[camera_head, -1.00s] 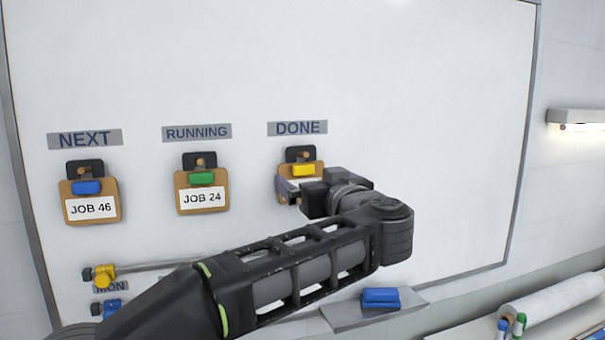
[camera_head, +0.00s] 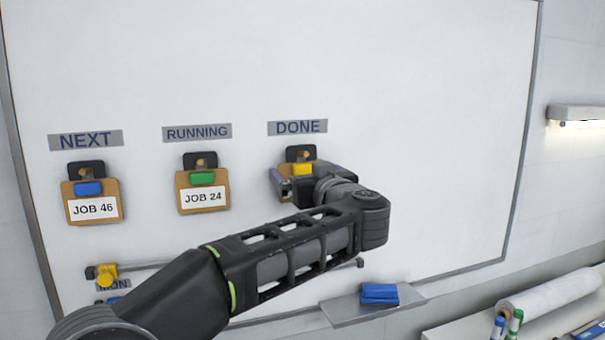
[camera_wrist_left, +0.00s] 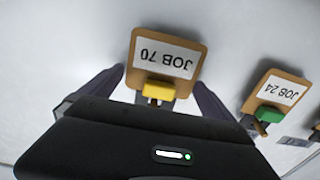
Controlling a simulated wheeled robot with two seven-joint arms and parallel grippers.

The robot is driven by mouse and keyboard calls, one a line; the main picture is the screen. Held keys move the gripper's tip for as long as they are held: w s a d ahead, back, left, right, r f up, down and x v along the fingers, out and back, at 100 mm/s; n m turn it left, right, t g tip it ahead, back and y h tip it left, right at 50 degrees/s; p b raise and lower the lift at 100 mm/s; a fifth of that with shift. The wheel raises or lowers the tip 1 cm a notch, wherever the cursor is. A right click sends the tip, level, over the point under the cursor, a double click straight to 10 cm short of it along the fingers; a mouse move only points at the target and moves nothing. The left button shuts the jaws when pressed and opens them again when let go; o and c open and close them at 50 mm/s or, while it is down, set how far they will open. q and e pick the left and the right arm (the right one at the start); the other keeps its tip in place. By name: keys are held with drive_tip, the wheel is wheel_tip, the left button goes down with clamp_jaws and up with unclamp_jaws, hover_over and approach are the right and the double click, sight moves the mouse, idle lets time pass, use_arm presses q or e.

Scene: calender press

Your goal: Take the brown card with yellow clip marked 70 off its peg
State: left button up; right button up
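The brown card with the yellow clip (camera_head: 303,169) hangs on its peg under the DONE label, partly hidden behind my left gripper. In the left wrist view the card (camera_wrist_left: 165,55) shows upside down, with its white JOB 70 label readable and the yellow clip (camera_wrist_left: 158,91) near my gripper body. My left gripper (camera_wrist_left: 160,82) is open, with one finger on each side of the card. I see gaps between the fingers and the card's edges. In the head view my left gripper (camera_head: 285,188) is at the card's lower part. My right gripper is not in view.
The JOB 24 card (camera_head: 203,197) with a green clip hangs to the left, under RUNNING. The JOB 46 card (camera_head: 94,206) with a blue clip hangs under NEXT. A rail with a yellow slider (camera_head: 107,274) runs below. A blue eraser (camera_head: 380,293) lies on the ledge (camera_head: 345,311).

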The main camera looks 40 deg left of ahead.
use_arm(q)
drive_tip(key=c, duration=1)
drive_tip(key=shift+a+r, duration=0.1)
drive_tip(key=shift+c, duration=0.2)
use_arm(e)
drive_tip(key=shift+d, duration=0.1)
